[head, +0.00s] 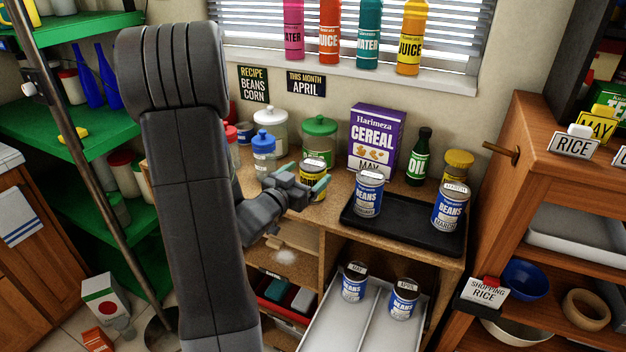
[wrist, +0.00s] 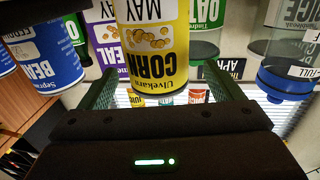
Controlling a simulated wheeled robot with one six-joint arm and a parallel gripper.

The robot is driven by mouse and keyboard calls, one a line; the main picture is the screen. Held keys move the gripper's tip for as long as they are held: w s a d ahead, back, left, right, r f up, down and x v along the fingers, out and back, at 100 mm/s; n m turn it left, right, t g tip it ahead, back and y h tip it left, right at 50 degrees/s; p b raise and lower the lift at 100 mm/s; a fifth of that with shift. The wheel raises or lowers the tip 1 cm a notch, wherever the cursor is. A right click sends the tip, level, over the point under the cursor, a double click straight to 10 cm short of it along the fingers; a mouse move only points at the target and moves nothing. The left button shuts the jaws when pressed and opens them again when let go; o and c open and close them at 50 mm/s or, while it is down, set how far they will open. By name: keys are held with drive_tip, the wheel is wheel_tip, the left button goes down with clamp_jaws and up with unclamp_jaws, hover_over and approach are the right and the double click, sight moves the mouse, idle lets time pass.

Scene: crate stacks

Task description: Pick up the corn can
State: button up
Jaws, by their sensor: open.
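The corn can (head: 313,168) is yellow and white and stands on the wooden counter. Part of it is hidden behind my gripper in the head view. In the wrist view, the corn can (wrist: 155,45) appears upside down, with a CORN label and a MAY tag. My gripper (head: 308,178) is open, just in front of the can. In the wrist view its two green fingers (wrist: 163,85) are spread wide, with the can between them or just beyond their tips; I cannot tell which. A gap shows on both sides of the can.
A black tray (head: 385,229) with two blue beans cans is to the right. The cereal box (head: 376,139) and green-lidded jar (head: 320,138) stand behind. A blue-lidded jar (head: 264,152) is close on the left. Below, an open white drawer (head: 345,322) holds two more beans cans.

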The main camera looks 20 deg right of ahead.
sight(317, 164)
drive_tip(key=x, duration=0.3)
drive_tip(key=p+x, duration=0.1)
drive_tip(key=x, duration=0.1)
drive_tip(key=shift+d+r, duration=0.1)
drive_tip(key=shift+r, duration=0.25)
drive_tip(key=c, duration=1.4)
